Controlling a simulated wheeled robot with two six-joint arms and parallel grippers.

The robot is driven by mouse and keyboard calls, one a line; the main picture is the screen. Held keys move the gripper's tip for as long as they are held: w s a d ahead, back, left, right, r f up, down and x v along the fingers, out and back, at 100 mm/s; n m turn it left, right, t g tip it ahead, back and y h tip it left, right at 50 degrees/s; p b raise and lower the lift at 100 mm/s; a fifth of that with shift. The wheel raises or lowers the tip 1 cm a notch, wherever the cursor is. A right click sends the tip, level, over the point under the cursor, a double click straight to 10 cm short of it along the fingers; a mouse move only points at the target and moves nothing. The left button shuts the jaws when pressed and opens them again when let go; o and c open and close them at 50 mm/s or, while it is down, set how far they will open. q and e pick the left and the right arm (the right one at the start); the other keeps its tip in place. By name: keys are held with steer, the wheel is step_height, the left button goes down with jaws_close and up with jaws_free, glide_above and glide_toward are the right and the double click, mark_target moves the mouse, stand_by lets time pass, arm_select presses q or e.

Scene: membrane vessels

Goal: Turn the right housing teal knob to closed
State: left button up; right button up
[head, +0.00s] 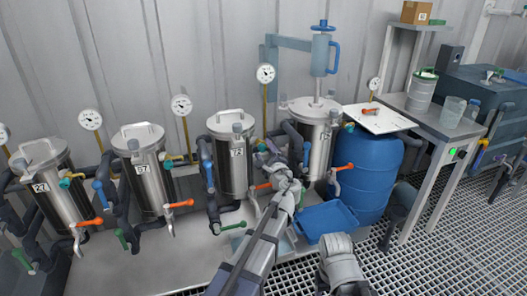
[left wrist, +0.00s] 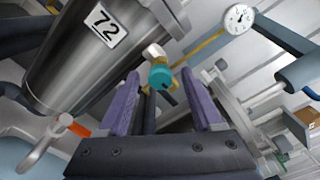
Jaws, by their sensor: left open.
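A teal knob (left wrist: 161,77) on a whitish fitting sits beside a steel housing (left wrist: 75,50) labelled 72, ahead of my left fingertips in the left wrist view. My left gripper (head: 272,160) is open, with its two purple fingers spread to either side of the knob; nothing shows held. I cannot tell whether the fingertips reach around the knob. In the head view this housing (head: 232,170) appears to be the third from the left, and its teal knob (head: 261,145) is small near the gripper. My right gripper's fingers are not seen.
A gauge (head: 265,73) rises on a yellow pipe behind the knob. Another steel housing (head: 315,145) and a blue barrel (head: 366,170) stand right of my left arm. A blue tray (head: 326,222) lies below. Dark pipes and orange-handled taps crowd the area.

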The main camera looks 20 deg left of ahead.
arm_select(q)
steer(key=v, duration=0.7)
steer(key=shift+s+d, duration=0.1)
steer(key=s+n+g+h+p, duration=0.2)
steer(key=s+n+g+p, duration=0.5)
steer(key=s+n+p, duration=0.35)
steer(key=s+d+n+g+h+p, duration=0.2)
steer(key=s+d+p, duration=0.4)
steer(key=s, duration=0.3)
steer(key=s+d+n+g+h+p, duration=0.2)
steer(key=s+d+g+h+p, duration=0.2)
steer(key=s, duration=0.5)
steer(key=shift+d+r+g+h+p, duration=0.25)
steer(key=shift+d+g+h+p, duration=0.15)
steer(key=shift+d+g+p, duration=0.65)
